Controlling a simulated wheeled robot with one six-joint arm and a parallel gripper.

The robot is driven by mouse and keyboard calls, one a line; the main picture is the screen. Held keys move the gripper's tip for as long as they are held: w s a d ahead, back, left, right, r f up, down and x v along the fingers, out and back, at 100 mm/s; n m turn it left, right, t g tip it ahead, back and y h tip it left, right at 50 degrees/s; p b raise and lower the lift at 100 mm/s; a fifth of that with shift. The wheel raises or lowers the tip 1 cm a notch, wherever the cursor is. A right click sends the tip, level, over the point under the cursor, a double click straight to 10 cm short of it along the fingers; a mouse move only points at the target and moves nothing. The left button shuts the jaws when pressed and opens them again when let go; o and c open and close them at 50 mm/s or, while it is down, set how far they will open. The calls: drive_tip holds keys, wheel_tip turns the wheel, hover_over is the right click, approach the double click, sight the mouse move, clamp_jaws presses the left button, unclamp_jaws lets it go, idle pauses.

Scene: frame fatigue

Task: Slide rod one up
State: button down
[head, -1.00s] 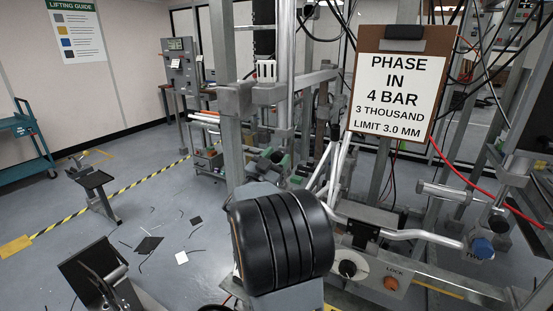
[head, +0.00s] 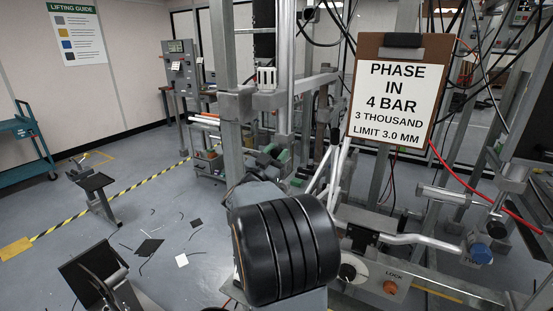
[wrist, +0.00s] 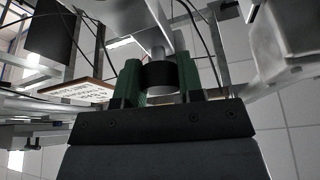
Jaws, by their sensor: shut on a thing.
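In the wrist view, the green fingers of my gripper (wrist: 160,82) are closed on a black collar (wrist: 159,75) around a short grey cylinder. A narrower grey rod (wrist: 157,50) rises above the collar. In the head view, my gripper (head: 284,170) shows as green pieces at the middle of the frame, partly hidden by my arm. A bright upright metal rod (head: 284,95) stands just above it. No number for this rod is readable, so I cannot tell for sure that it is rod one.
A clipboard (head: 399,95) hangs right of the rod, reading "PHASE IN 4 BAR, 3 THOUSAND, LIMIT 3.0 MM". A LOCK panel (head: 395,276) and blue knob (head: 479,252) sit lower right. Cables hang nearby. Open floor (head: 200,220) with scraps lies left.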

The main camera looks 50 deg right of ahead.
drive_tip(key=shift+r, duration=0.4)
drive_tip(key=c, duration=1.1)
unclamp_jaws()
drive_tip(key=o, duration=0.4)
drive_tip(key=shift+f, duration=0.15)
drive_tip(key=shift+c, duration=0.2)
drive_tip(key=b+v, duration=0.1)
drive_tip(key=v, duration=1.3)
drive_tip(key=shift+b, duration=0.4)
